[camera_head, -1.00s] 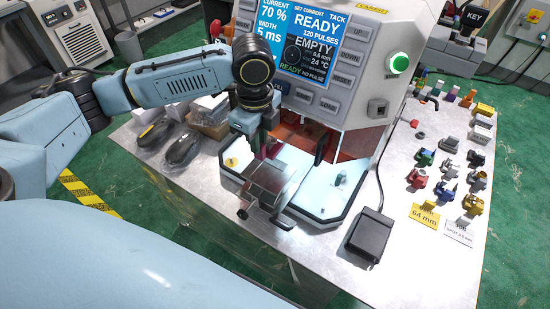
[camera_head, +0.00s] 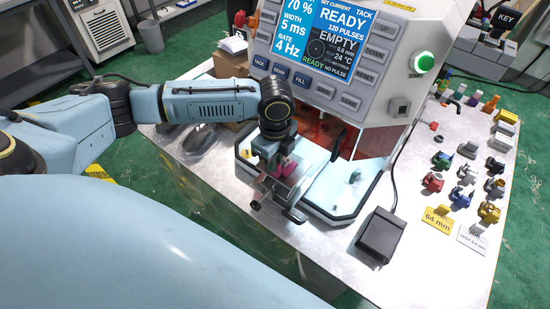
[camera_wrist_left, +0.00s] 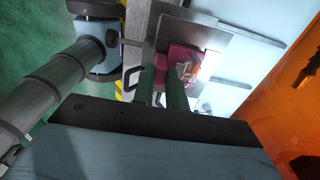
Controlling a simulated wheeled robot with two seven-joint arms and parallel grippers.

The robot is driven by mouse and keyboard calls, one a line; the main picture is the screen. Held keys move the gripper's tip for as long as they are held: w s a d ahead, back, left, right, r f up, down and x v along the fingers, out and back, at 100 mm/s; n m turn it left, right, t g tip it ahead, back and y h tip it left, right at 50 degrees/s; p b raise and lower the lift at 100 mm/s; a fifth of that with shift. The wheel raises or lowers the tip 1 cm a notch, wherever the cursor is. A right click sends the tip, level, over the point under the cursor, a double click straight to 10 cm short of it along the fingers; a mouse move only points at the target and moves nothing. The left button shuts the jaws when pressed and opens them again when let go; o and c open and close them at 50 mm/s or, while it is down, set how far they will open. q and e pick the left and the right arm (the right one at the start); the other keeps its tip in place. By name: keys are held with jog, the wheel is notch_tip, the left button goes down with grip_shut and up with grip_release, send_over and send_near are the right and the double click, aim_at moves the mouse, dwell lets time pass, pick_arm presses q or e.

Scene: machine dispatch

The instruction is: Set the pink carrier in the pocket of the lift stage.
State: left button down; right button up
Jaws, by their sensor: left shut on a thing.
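The pink carrier (camera_head: 287,167) is at the tips of my left gripper (camera_head: 277,160), which is shut on it. In the left wrist view the pink carrier (camera_wrist_left: 178,54) shows between and beyond the fingers (camera_wrist_left: 164,84), over a grey metal plate. That plate belongs to the lift stage (camera_head: 291,190), which stands at the front left of the machine's white base. The carrier is at or just above the stage; the fingers hide its underside and the pocket, so I cannot tell if it is seated. My right gripper is not in view.
The machine's panel (camera_head: 330,45) rises close behind the gripper. A black foot pedal (camera_head: 381,234) with a cable lies right of the base. Several small coloured parts (camera_head: 465,175) stand at the table's right. Black objects (camera_head: 200,138) lie left of the base.

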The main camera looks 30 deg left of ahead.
pick_arm(q)
jog(key=c, duration=1.4)
grip_release()
jog(key=shift+f, duration=0.1)
notch_tip(320, 180, up, 12)
jog(key=shift+r, duration=0.2)
